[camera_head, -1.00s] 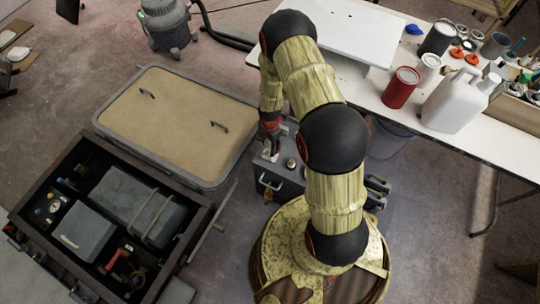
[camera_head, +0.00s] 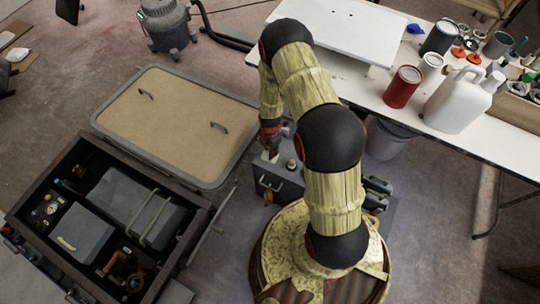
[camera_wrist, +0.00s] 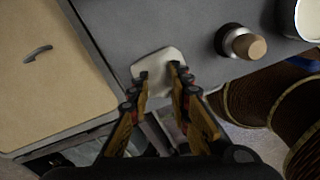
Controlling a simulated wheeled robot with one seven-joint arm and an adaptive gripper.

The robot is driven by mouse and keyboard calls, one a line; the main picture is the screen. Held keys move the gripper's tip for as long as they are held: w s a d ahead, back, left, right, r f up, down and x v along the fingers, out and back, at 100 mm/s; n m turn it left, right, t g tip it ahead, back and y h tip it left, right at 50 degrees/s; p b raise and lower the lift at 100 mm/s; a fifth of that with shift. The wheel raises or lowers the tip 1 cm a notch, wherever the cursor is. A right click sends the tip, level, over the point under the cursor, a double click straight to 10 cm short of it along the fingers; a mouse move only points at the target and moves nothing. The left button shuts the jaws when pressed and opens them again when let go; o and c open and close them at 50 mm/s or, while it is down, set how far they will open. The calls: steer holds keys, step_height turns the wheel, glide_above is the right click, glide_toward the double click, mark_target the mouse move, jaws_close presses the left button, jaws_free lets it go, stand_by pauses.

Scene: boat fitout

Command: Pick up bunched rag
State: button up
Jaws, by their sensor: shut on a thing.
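A small whitish piece, which I take to be the bunched rag (camera_wrist: 160,66), is between my fingertips in the wrist view. It shows as a pale patch in the head view (camera_head: 270,156). My gripper (camera_wrist: 160,75) points down over the dark grey top of a box (camera_head: 285,182) and is shut on the rag. The rag is at or just above the box top; I cannot tell whether it still touches it. My fingers hide part of it, and my arm hides part of the box.
A knob with a tan top (camera_wrist: 248,45) stands on the box close to the rag. A tan panel with handles (camera_head: 175,120) and an open dark compartment (camera_head: 110,225) lie to the left. A white table (camera_head: 480,137) with cans and a jug stands right; a grey bucket (camera_head: 390,140) is under it.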

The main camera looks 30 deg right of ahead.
jaws_close()
steer(key=shift+r, duration=0.1)
steer(key=shift+r, duration=0.65)
steer(key=s+a+r+p, duration=0.6)
steer(key=s+a+r, duration=0.1)
steer(key=s+r, duration=0.4)
steer(key=shift+s+a+r, duration=0.25)
steer(key=shift+s, duration=0.15)
steer(key=shift+o, duration=0.6)
jaws_free()
jaws_close()
